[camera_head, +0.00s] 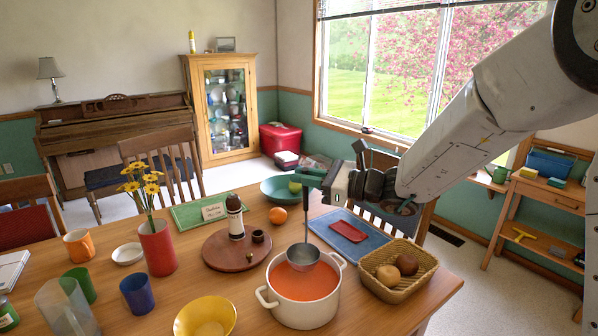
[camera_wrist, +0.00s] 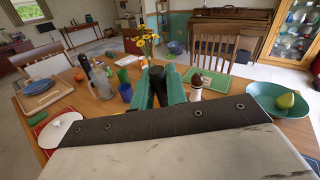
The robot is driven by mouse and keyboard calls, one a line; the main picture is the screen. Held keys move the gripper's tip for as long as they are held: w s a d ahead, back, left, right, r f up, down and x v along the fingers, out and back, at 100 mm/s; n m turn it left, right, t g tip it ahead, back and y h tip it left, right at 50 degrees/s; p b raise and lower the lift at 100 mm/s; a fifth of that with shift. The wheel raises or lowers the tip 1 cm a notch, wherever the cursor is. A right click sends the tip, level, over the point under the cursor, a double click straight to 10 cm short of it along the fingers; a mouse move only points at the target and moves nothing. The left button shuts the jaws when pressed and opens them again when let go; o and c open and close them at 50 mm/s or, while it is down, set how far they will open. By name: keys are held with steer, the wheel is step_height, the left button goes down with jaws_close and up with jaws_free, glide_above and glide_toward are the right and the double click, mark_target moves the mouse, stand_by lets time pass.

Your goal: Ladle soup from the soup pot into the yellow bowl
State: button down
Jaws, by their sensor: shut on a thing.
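The soup pot (camera_head: 335,297) is cream, with two handles and orange-red soup, at the table's front middle in the head view. My gripper (camera_head: 308,178) has green fingers shut on the top of the ladle handle, above the pot. In the wrist view the green fingers (camera_wrist: 165,88) close around the dark handle; the ladle's bowl is hidden there. Whether the ladle holds soup is unclear. The yellow bowl (camera_head: 205,318) stands left of the pot, apparently empty, cut by the lower picture edge.
A basket (camera_head: 425,270) with bread stands close right of the pot. A round wooden board (camera_head: 215,255) with a bottle lies behind left. A red vase (camera_head: 157,250) with flowers and a blue cup (camera_head: 138,293) stand further left. An orange (camera_head: 278,215) lies behind the pot.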

steer(key=shift+f, duration=6.1)
steer(key=shift+r, duration=0.1)
steer(key=shift+r, duration=6.95)
